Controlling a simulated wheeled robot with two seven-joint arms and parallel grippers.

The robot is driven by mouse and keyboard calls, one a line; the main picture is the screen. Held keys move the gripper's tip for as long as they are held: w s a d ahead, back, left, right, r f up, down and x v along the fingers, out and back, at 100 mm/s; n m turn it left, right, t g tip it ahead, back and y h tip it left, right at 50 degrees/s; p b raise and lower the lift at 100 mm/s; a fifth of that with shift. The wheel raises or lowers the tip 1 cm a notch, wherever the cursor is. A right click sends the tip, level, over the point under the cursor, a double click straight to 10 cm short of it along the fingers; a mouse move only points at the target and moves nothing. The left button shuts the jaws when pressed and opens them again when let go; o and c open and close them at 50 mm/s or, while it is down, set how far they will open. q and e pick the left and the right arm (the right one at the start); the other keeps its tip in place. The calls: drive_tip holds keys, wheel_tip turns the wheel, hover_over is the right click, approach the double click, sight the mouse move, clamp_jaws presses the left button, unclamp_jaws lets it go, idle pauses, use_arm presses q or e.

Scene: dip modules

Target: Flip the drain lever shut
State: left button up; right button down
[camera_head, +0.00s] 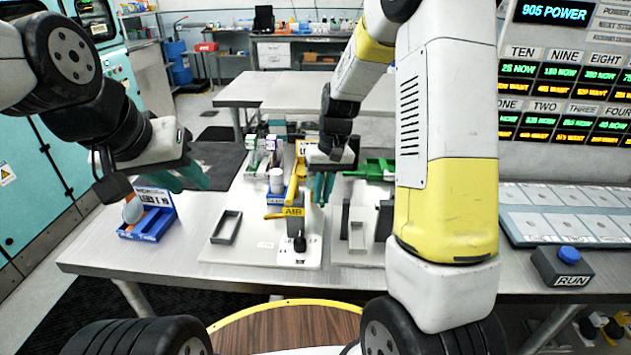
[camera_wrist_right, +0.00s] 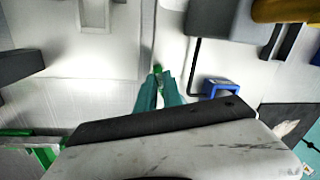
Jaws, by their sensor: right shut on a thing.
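My right gripper (camera_head: 319,192) points down over the white plate (camera_head: 225,254), just right of the yellow AIR lever (camera_head: 293,211). In the right wrist view its teal fingertips (camera_wrist_right: 160,82) are close together on a small green piece (camera_wrist_right: 157,69), which looks like the drain lever's handle. The fingers hide most of it, so its angle is unclear. A black knob or lever (camera_head: 299,242) stands on the plate in front of the AIR lever. My left gripper (camera_head: 190,178) is open and empty, above and right of the blue tray.
A blue tray (camera_head: 149,225) with a label stands at the table's left. A grey rectangular frame (camera_head: 226,227) lies on the plate. A white cylinder (camera_head: 276,181) stands behind the AIR lever. Green parts (camera_head: 372,168) lie at the back right. The RUN button box (camera_head: 562,266) stands at the right.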

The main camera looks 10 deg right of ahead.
drive_tip(key=c, duration=1.5)
unclamp_jaws()
drive_tip(key=shift+d+r, duration=0.2)
drive_tip(key=shift+r, duration=1.1)
drive_tip(key=shift+d+r, duration=0.2)
drive_tip(key=shift+r, duration=1.05)
drive_tip(key=shift+d+r, duration=0.2)
drive_tip(key=shift+r, duration=1.1)
drive_tip(key=shift+r, duration=0.1)
drive_tip(key=s+r+t, duration=0.2)
drive_tip(key=s+r, duration=0.2)
drive_tip(key=s, duration=0.2)
drive_tip(key=s+d+r+t, duration=0.1)
drive_tip(key=s+r+t, duration=0.1)
drive_tip(key=s+r, duration=0.2)
drive_tip(key=s+d+r+m+t, duration=0.1)
drive_tip(key=s+r, duration=0.3)
drive_tip(key=s, duration=0.6)
drive_tip(key=shift+s+d+r+t, duration=0.1)
drive_tip(key=shift+s+d+t, duration=0.15)
drive_tip(key=shift+t, duration=0.45)
